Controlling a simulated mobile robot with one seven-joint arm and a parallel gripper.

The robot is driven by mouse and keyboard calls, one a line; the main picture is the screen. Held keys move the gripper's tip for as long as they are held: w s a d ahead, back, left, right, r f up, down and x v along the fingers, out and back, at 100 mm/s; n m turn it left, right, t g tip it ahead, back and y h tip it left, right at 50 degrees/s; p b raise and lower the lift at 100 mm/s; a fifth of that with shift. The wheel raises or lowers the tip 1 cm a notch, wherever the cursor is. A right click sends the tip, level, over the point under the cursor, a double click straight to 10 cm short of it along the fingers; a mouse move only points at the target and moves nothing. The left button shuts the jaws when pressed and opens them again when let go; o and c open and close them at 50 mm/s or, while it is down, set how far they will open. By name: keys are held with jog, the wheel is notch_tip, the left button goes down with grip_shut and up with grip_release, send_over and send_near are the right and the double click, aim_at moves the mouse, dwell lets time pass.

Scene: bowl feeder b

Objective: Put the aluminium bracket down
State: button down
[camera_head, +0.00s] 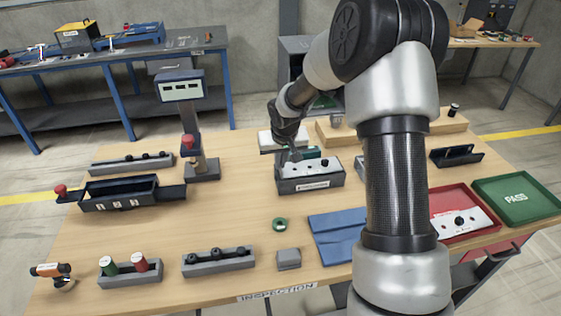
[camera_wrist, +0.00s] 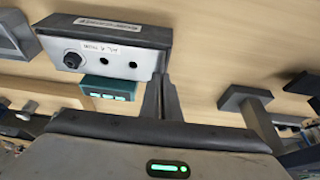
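My gripper (camera_head: 293,153) points down at the back left of a grey box fixture (camera_head: 312,184) on the wooden table. In the wrist view my fingers (camera_wrist: 161,88) are close together beside the fixture's end, with no clear object between them. A pale plate (camera_head: 306,168) with dark round holes lies on the fixture; the wrist view also shows this plate (camera_wrist: 118,58), with a black knob at one end. A similar pale plate (camera_head: 465,221) with a black knob lies in the red tray (camera_head: 440,192). I cannot tell which piece is the aluminium bracket.
A teal block (camera_wrist: 108,88) sits close behind the fixture. A display post (camera_head: 194,128) and a dark bin (camera_head: 120,202) stand to the left. Table between post and fixture is clear.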

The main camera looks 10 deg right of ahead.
jog(key=shift+f+b, duration=0.55)
jog(key=shift+b, duration=0.05)
jog(key=c, duration=2)
grip_release()
